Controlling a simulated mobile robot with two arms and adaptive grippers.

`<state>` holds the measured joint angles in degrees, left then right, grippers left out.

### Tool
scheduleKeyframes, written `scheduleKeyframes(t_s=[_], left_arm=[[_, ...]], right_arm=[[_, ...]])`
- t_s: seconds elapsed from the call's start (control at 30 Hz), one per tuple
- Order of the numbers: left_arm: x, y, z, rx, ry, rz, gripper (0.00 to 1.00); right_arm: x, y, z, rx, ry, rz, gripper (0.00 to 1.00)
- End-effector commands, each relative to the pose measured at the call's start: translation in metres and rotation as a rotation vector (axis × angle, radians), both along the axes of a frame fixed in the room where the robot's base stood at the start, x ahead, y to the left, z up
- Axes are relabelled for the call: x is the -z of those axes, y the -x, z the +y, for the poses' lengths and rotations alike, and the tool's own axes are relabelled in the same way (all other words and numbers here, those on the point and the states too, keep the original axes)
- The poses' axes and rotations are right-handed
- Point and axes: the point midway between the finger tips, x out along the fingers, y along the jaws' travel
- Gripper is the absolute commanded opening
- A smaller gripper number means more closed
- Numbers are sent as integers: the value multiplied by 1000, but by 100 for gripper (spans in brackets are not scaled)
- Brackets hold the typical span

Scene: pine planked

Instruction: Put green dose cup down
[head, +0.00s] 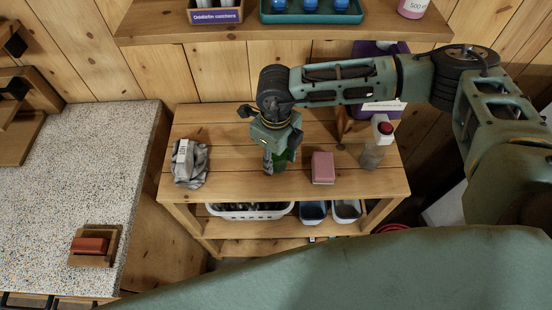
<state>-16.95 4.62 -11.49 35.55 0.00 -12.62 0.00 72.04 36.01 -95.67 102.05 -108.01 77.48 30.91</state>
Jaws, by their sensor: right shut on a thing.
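The green dose cup (280,164) shows as a small green patch below my right gripper (273,160), over the middle of the wooden table (235,181). My right gripper is shut on the cup and points down. The fingers and wrist hide most of the cup. I cannot tell whether its bottom touches the tabletop. My left gripper is not in view.
A crumpled grey cloth (190,164) lies at the left. Bare planks lie between cloth and gripper. A shelf (280,34) hangs above.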

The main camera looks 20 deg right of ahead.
Motion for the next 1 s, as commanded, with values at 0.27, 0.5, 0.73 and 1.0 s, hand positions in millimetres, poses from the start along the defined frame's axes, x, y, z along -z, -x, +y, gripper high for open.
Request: scheduleKeyframes(t_s=[0.27, 0.5, 0.73, 1.0], left_arm=[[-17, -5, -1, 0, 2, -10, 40], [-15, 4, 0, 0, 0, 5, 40], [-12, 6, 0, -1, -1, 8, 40], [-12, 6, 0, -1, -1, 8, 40]], right_arm=[[30, 0, -1, -1, 0, 1, 21], [32, 0, -1, -2, 0, 1, 21], [34, 1, -1, -2, 1, 1, 47], [34, 0, -1, -2, 1, 1, 57]])
